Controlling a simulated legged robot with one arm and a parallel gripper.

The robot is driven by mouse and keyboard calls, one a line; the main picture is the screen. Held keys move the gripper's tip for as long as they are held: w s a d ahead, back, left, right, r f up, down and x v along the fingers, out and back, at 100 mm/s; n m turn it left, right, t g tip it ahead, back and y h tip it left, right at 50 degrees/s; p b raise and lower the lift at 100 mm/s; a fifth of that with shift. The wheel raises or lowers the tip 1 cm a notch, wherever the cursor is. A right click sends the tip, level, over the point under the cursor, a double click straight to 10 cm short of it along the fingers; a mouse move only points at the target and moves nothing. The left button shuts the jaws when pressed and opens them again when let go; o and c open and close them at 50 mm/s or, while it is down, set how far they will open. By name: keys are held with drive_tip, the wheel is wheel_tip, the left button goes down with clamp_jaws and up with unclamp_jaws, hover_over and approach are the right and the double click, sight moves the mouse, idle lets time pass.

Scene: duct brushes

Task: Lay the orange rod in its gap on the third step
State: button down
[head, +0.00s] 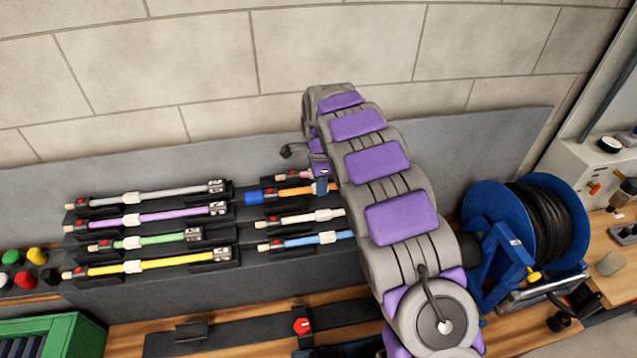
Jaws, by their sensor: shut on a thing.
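The orange rod (294,191), with a blue end at its left, lies level between the pink rod (293,176) above and the white rod (290,219) below on the dark stepped rack (250,262). My gripper (321,186) is shut on the orange rod near its visible right part. My grey and purple arm hides the rod's right end and most of the gripper. I cannot tell whether the rod touches the step or hangs just above it.
Grey, purple, green and yellow (150,265) rods lie on the rack's left side. A blue rod (305,240) lies low on the right side. A blue hose reel (525,225) stands to the right. A green crate (55,335) is at lower left.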

drive_tip(key=shift+d+f, duration=0.1)
drive_tip(key=shift+d, duration=0.1)
drive_tip(key=shift+d+f, duration=0.15)
drive_tip(key=shift+f, duration=0.5)
drive_tip(key=shift+s+f, duration=0.1)
drive_tip(key=shift+f, duration=0.25)
drive_tip(key=c, duration=1.1)
unclamp_jaws()
drive_tip(key=shift+o, duration=1.2)
drive_tip(key=shift+r, duration=0.1)
drive_tip(key=shift+w+r, duration=0.1)
drive_tip(key=shift+w, duration=0.1)
